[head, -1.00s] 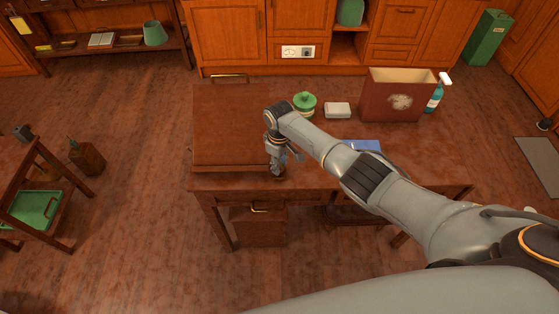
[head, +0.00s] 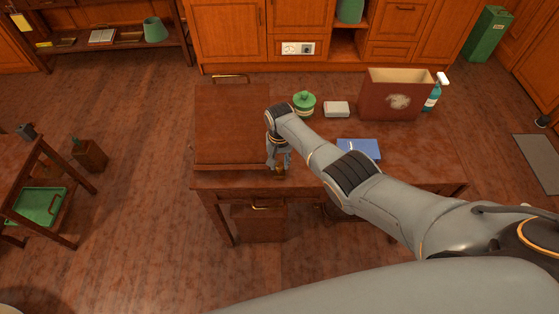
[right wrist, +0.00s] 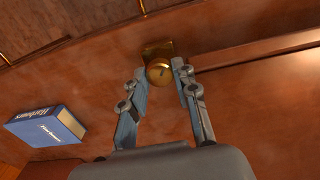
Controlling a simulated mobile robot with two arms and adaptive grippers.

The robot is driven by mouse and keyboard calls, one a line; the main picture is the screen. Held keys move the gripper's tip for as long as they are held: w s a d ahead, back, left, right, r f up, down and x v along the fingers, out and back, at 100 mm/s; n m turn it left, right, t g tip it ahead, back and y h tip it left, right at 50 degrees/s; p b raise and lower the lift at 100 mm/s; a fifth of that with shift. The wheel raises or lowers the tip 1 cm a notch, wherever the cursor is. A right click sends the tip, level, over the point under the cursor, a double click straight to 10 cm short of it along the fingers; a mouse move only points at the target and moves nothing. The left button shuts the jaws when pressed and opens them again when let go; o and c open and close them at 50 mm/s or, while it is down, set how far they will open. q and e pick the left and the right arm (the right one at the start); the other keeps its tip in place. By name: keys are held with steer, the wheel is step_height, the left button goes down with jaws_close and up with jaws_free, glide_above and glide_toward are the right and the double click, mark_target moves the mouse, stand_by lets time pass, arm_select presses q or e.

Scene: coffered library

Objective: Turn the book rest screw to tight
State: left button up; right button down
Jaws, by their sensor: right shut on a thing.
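The book rest (head: 232,128) is a brown wooden board on the left part of the desk (head: 420,160). Its screw (right wrist: 159,74) is a round brass knob on a brass plate, at the book rest's right front side. My right gripper (head: 280,170) is at that corner. In the right wrist view, the fingers of my right gripper (right wrist: 159,67) are shut on the screw, one on each side. The knob's face shows a small dark mark, too small to read. My left gripper is not in view.
On the desk are a blue book (head: 358,148), a green lidded jar (head: 304,103), a white block (head: 337,109), a dark red box (head: 397,95) and a spray bottle (head: 434,93). A side table with a green tray (head: 40,203) stands left.

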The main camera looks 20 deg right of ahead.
mark_target(280, 165)
steer(key=m, duration=0.5)
steer(key=shift+r+m+p, duration=0.1)
steer(key=shift+m+p, duration=0.2)
steer(key=m, duration=0.4)
steer(key=shift+w+m, duration=0.1)
steer(key=shift+m, duration=0.2)
steer(key=c, duration=1.2)
jaws_free()
steer(key=shift+o, duration=0.9)
step_height(280, 165, up, 12)
